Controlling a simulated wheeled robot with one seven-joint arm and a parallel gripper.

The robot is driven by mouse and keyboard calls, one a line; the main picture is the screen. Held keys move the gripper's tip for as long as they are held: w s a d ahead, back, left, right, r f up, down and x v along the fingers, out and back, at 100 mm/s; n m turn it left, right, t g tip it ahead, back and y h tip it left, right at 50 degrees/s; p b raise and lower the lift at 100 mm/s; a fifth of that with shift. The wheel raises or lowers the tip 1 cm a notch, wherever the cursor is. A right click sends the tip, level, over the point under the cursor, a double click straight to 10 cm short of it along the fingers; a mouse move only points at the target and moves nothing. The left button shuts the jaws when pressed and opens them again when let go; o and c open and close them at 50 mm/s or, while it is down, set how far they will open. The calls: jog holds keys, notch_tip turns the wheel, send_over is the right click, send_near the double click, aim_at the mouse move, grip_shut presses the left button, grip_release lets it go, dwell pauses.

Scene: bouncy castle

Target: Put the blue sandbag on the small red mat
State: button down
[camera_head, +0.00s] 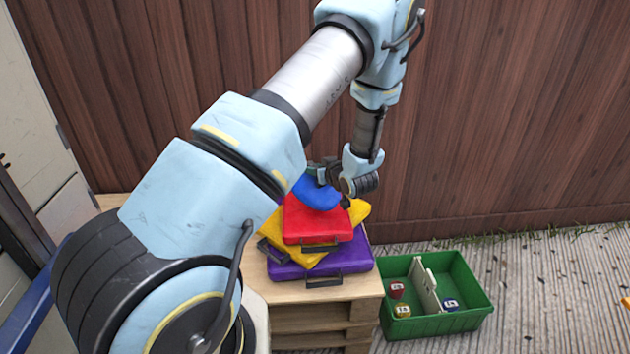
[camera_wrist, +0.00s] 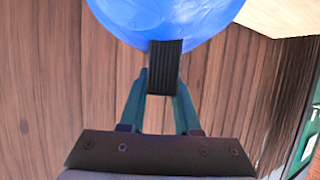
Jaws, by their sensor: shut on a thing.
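The blue sandbag (camera_head: 316,193) is a rounded bright blue bag at the tip of my gripper (camera_head: 328,173). It also fills the top of the wrist view (camera_wrist: 165,18), with the black finger pads (camera_wrist: 164,68) shut on its edge. In the head view it overlaps the back part of the small red mat (camera_head: 312,226). I cannot tell whether it touches the mat or hangs just above it. The red mat lies on a yellow mat (camera_head: 359,211), which lies on a larger purple mat (camera_head: 352,259). Part of the bag is hidden by my gripper.
The mats lie on a wooden pallet stack (camera_head: 355,288). A green divided crate (camera_head: 476,284) stands on the ground to the right, with a few small red, yellow and blue items inside. A brown wooden fence (camera_head: 520,120) rises close behind the stack.

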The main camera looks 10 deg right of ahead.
jog(key=shift+f, duration=1.7)
jog(key=shift+f, duration=0.15)
jog(key=c, duration=0.6)
grip_release()
jog(key=shift+f, duration=0.1)
